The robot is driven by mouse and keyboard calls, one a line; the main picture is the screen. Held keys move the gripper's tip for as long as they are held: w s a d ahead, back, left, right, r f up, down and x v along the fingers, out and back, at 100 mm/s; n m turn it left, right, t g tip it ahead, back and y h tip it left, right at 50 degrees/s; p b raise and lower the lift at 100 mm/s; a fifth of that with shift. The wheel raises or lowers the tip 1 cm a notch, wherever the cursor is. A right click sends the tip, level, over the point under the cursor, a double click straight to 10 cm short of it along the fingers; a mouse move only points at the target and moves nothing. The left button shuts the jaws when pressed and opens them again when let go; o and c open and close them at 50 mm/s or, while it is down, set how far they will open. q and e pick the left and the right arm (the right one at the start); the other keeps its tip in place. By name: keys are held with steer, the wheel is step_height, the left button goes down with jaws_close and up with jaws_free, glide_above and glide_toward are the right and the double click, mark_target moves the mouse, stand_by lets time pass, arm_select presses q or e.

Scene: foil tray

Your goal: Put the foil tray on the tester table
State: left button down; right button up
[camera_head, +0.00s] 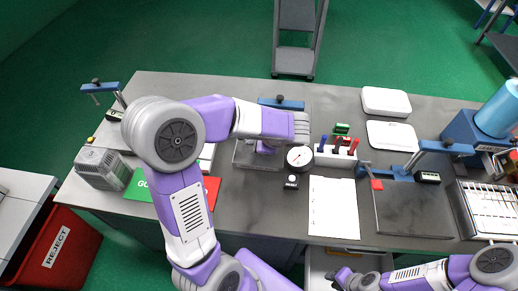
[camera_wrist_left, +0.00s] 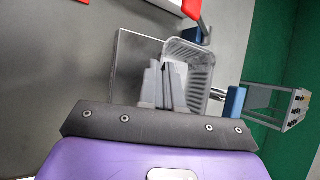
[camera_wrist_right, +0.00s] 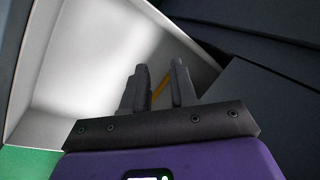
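The foil tray (camera_wrist_left: 203,66), a silvery ribbed shallow tray, shows in the left wrist view. It overlaps a flat grey metal plate (camera_wrist_left: 128,68), which seems to be the tester table; contact between them is unclear. My left gripper (camera_wrist_left: 165,84) has its fingers close together at the tray's near wall and looks shut on it. In the head view my left gripper (camera_head: 266,148) is over the grey plate (camera_head: 243,157) beside a round dial gauge (camera_head: 300,157); it hides the tray there. My right gripper (camera_wrist_right: 158,85) has its fingers apart, empty, by an open white drawer.
A white paper sheet (camera_head: 334,207) and a pen holder (camera_head: 336,157) are right of the gauge. White lidded boxes (camera_head: 386,102) stand at the back. A red REJECT bin (camera_head: 58,247) is at the left.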

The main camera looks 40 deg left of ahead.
arm_select(q)
step_height(320, 180, down, 2)
steer(key=shift+s+f, duration=0.1)
step_height(320, 180, down, 5)
steer(key=shift+r+b, duration=0.1)
steer(key=shift+b, duration=0.85)
steer(key=c, duration=1.6)
jaws_free()
steer(key=shift+r, duration=0.1)
steer(key=p+v, duration=0.2)
steer(key=v, duration=1)
steer(key=shift+a+p, duration=0.1)
steer(key=shift+p, duration=0.3)
steer(key=shift+r, duration=0.15)
